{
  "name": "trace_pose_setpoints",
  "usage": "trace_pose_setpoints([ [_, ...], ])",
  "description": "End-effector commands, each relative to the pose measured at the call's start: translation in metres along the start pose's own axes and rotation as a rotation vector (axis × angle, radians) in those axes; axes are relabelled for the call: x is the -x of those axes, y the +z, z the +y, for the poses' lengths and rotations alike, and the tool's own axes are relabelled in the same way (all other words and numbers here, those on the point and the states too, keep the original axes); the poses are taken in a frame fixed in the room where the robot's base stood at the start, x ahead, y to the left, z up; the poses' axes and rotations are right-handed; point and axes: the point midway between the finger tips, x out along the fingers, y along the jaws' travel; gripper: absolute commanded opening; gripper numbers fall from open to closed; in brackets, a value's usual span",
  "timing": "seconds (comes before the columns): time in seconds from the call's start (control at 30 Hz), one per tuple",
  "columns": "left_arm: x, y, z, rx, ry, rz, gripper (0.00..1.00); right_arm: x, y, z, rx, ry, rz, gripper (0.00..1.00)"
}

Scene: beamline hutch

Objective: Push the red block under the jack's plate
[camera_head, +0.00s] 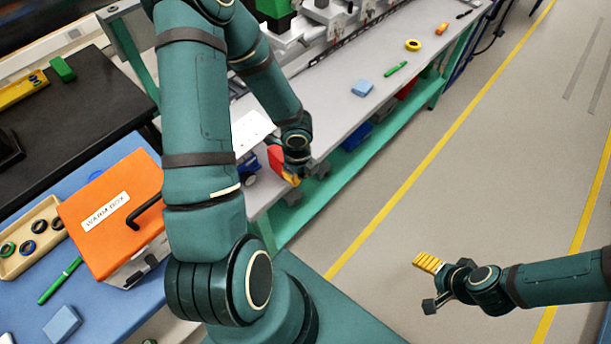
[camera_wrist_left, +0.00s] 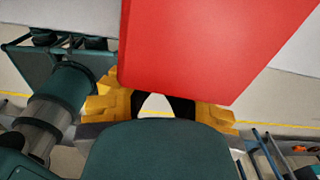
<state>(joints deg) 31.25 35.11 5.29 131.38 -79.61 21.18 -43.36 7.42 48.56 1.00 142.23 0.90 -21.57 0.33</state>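The red block (camera_head: 276,158) stands upright at the front edge of the grey bench, beside the jack. The jack's pale plate (camera_head: 252,130) shows behind my left arm, with blue parts of the jack (camera_head: 248,163) below it. My left gripper (camera_head: 291,179) is at the block's near right side, with its yellow fingers close together and apparently shut. In the left wrist view the red block (camera_wrist_left: 215,45) fills the upper middle and hides the fingertips, so contact cannot be judged. My right gripper (camera_head: 428,264) is over the floor, away from the bench; its opening is unclear.
A light blue block (camera_head: 362,88), green pen (camera_head: 396,69) and yellow ring (camera_head: 413,45) lie farther along the bench. An orange warm box (camera_head: 112,212) stands on the blue table at left. My left upper arm hides part of the bench. The floor at right is clear.

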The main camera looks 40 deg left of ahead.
Motion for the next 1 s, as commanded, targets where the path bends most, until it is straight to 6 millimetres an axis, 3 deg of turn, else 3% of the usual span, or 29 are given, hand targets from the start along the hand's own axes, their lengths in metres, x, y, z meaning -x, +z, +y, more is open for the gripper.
trace_pose_setpoints([
  [0.47, -0.001, 0.008, 0.000, -0.001, 0.001, 0.001, 0.00, 0.003, 0.000, -0.001, 0.000, -0.001, -0.001, 0.73],
  [0.8, 0.001, 0.040, 0.001, 0.001, 0.002, 0.000, 0.00, 0.028, -0.004, -0.009, 0.000, -0.006, 0.000, 0.73],
  [1.0, -0.001, 0.042, 0.000, -0.001, 0.001, 0.000, 0.00, 0.027, -0.003, -0.009, 0.000, -0.006, -0.001, 0.73],
])
